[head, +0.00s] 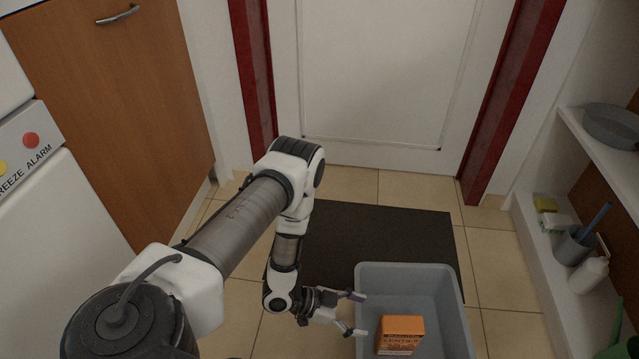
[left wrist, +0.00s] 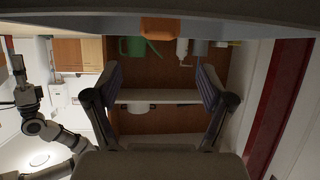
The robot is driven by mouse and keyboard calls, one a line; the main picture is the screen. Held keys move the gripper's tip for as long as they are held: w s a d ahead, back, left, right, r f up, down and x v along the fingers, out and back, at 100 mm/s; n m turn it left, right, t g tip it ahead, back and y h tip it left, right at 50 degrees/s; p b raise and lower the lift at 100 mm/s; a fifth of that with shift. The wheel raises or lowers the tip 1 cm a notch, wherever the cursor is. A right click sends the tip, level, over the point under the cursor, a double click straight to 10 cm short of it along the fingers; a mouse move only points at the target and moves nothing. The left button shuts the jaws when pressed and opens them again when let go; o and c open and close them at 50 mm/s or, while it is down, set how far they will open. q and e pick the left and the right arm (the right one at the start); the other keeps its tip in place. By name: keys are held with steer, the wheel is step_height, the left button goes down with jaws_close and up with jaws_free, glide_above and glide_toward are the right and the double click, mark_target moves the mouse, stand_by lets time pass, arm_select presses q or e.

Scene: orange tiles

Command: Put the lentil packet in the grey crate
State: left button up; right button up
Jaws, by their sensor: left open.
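The lentil packet (head: 400,334) is an orange box with dark lettering on its front. It stands inside the grey crate (head: 409,269), near the side closest to me. Its orange end also shows over the grey edge at the top of the left wrist view (left wrist: 160,28). My left gripper (head: 356,314) is at the crate's left rim, to the left of the packet. Its fingers are spread, with nothing between them, and they do not touch the packet. The crate's near end is cut off by the frame. My right gripper does not show.
A dark mat (head: 375,240) lies behind the crate on the tiled floor, before a white door (head: 375,80) with a red frame. A low white shelf at right holds a grey cup (head: 574,246) and a white bottle (head: 588,275). A wooden cabinet (head: 120,110) stands at left.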

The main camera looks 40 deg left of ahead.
arm_select(q)
steer(key=shift+s+d+f+n+y, duration=0.15)
steer(key=shift+d+n+y, duration=0.15)
steer(key=shift+n+y, duration=0.25)
steer(key=s+a+r+n+g+y, duration=0.1)
steer(key=s+n+g+y, duration=0.3)
steer(key=s, duration=0.4)
steer(key=s+a+r+n+g+y, duration=0.2)
steer(key=s+a+n+g+y, duration=0.1)
steer(key=s, duration=0.5)
steer(key=shift+n+g+y, duration=0.6)
steer(key=shift+n+y, duration=0.45)
steer(key=shift+n, duration=0.1)
steer(key=shift+w+a, duration=0.1)
